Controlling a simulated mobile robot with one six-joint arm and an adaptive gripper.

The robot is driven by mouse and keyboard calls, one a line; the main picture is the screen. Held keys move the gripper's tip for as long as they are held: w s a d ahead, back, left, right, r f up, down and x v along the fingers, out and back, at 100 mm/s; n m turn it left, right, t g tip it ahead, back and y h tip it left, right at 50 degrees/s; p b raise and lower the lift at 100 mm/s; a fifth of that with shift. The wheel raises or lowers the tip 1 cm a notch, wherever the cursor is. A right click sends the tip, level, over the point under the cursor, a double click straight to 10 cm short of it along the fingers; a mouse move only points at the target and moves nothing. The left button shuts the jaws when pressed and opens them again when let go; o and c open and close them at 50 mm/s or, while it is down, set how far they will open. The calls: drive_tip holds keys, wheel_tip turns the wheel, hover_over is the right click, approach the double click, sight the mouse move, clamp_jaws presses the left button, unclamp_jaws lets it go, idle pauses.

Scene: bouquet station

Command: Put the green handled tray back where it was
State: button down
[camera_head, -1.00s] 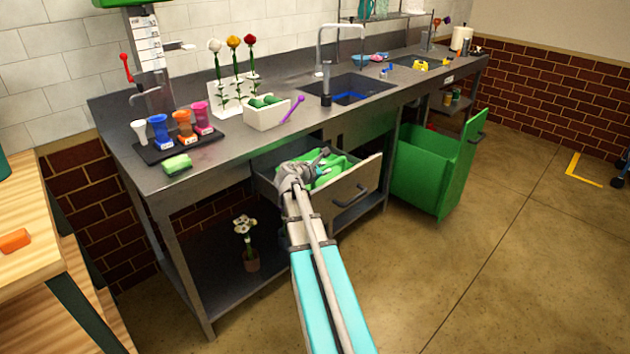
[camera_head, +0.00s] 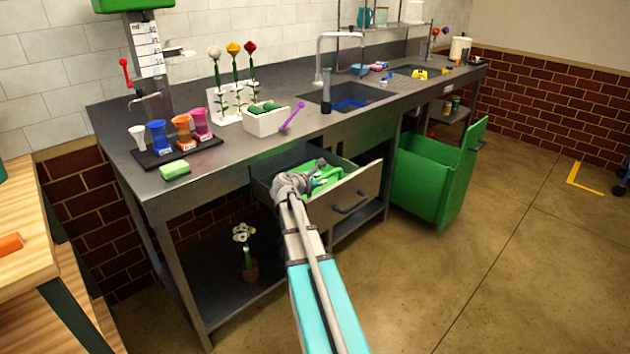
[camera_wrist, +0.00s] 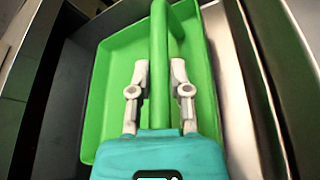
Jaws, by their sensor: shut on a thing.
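The green handled tray (camera_head: 328,181) is inside the open drawer (camera_head: 352,192) under the counter. In the wrist view the tray (camera_wrist: 112,95) lies within the drawer's walls, with its bar handle (camera_wrist: 159,50) running lengthwise over the middle. My gripper (camera_wrist: 160,80) has one finger on each side of the handle and is shut on it. In the head view my gripper (camera_head: 312,172) reaches into the drawer, and my wrist hides part of the tray. I cannot tell whether the tray rests on the drawer floor.
The counter (camera_head: 230,160) above the drawer holds a white box (camera_head: 266,122), a cup rack (camera_head: 180,152) and a green sponge (camera_head: 175,171). A green bin (camera_head: 430,180) stands open right of the drawer. A potted flower (camera_head: 249,268) is on the lower shelf.

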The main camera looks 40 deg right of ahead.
drive_tip(key=shift+w+a+f+b, duration=0.1)
drive_tip(key=shift+w+f+b, duration=0.2)
drive_tip(key=shift+w, duration=0.3)
drive_tip(key=shift+w+f+b, duration=0.25)
drive_tip(key=shift+w, duration=0.3)
drive_tip(key=shift+f, duration=0.1)
drive_tip(key=shift+f+b, duration=0.55)
drive_tip(key=shift+b, duration=0.15)
drive_tip(key=c, duration=0.6)
unclamp_jaws()
drive_tip(key=shift+r+p, duration=0.25)
drive_tip(key=shift+p, duration=0.05)
drive_tip(key=shift+r+p, duration=0.4)
drive_tip(key=p+v, duration=0.4)
drive_tip(key=v, duration=0.8)
